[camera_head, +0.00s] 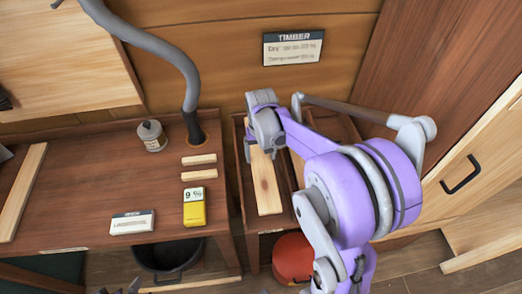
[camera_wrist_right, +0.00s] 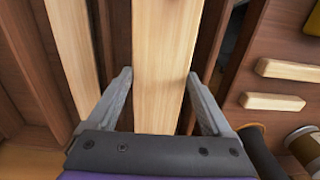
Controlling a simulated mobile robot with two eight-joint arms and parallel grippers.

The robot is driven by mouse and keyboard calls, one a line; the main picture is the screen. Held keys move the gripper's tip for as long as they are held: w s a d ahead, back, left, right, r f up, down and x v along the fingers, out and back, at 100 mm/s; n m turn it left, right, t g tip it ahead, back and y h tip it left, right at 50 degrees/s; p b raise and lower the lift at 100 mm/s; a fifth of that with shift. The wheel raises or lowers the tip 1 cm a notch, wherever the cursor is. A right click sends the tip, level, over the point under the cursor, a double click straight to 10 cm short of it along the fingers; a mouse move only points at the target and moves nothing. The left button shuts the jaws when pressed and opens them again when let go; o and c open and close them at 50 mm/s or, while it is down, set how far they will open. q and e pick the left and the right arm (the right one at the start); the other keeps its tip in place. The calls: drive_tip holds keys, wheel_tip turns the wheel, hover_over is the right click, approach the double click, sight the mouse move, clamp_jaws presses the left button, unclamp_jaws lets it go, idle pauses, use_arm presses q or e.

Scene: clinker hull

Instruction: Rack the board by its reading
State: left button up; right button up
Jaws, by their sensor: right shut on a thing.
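My right gripper (camera_head: 262,132) is over the divided timber rack (camera_head: 238,185) right of the bench. It is shut on a long pale board (camera_head: 264,186) that lies in the left bay. In the right wrist view my right gripper (camera_wrist_right: 160,100) has a finger on each side of the board (camera_wrist_right: 166,50). Another pale board (camera_wrist_right: 72,50) lies beside it there. The yellow meter (camera_head: 194,212) on the bench shows what looks like a 9. The TIMBER sign (camera_head: 293,48) has Dry and Damp lines, their figures too small to read. Small grey tips at the head view's bottom edge may be my left gripper.
On the bench are a small can (camera_head: 152,136), two short wood strips (camera_head: 199,159), a label card (camera_head: 132,222) and a board (camera_head: 21,190). A grey hose rises behind. A black pot (camera_head: 165,260) and red bucket (camera_head: 291,260) stand below. A cabinet with a black handle is right.

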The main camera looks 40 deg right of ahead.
drive_tip(key=shift+s+f+b, duration=0.1)
drive_tip(key=shift+f+b, duration=0.25)
drive_tip(key=shift+f, duration=0.45)
use_arm(q)
drive_tip(key=shift+s+f+b, duration=0.3)
drive_tip(key=shift+f+b, duration=0.3)
drive_tip(key=shift+f, duration=0.35)
drive_tip(key=shift+s+f+b, duration=0.3)
drive_tip(key=shift+f+b, duration=0.3)
drive_tip(key=shift+f, duration=0.35)
drive_tip(key=shift+s+f+b, duration=0.3)
drive_tip(key=shift+f+b, duration=0.3)
drive_tip(key=shift+f, duration=0.35)
use_arm(e)
drive_tip(key=shift+f, duration=2.9)
use_arm(q)
drive_tip(key=shift+f+b, duration=0.35)
use_arm(e)
drive_tip(key=shift+f, duration=0.4)
drive_tip(key=o, duration=1.4)
drive_tip(key=shift+c, duration=0.2)
use_arm(q)
drive_tip(key=shift+r+p, duration=0.5)
drive_tip(key=shift+r, duration=0.05)
use_arm(e)
wheel_tip(320, 180, up, 11)
drive_tip(key=shift+f, duration=0.1)
drive_tip(key=shift+a, duration=0.1)
